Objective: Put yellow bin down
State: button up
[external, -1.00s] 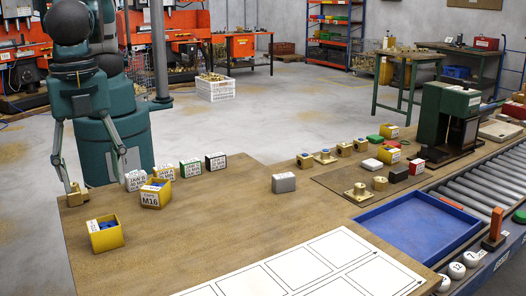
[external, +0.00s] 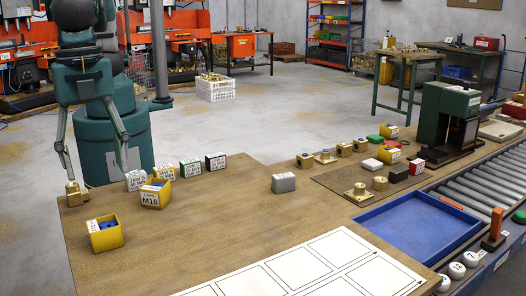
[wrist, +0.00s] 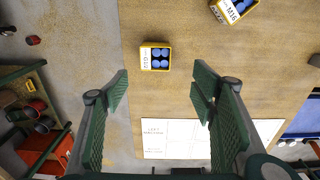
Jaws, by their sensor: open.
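A small yellow bin (external: 105,241) with blue pieces and a white label stands upright on the wooden table near its left front edge. It also shows in the wrist view (wrist: 144,61), its label too small to read surely. A second yellow bin (external: 161,199), labelled M16, stands behind it to the right and is partly seen at the top of the wrist view (wrist: 220,17). My gripper (external: 96,155) is wide open and empty, above the table's left end. In the wrist view its fingers (wrist: 160,80) are spread apart, with the first bin beyond them, touching neither.
A brass part (external: 74,197) lies at the table's left edge. A grey block (external: 283,183) is mid-table. A white marked sheet (external: 310,268) lies in front, beside a blue tray (external: 415,226).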

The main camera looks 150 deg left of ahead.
jog(key=s+a+r+t, duration=0.3)
jog(key=s+a+r, duration=0.4)
jog(key=s, duration=0.3)
jog(key=s+a+r+t, duration=0.3)
jog(key=s+a+r, duration=0.5)
jog(key=s, duration=0.3)
jog(key=shift+s+r+t, duration=0.25)
jog(key=shift+r+t, duration=0.15)
jog(key=shift+r, duration=0.2)
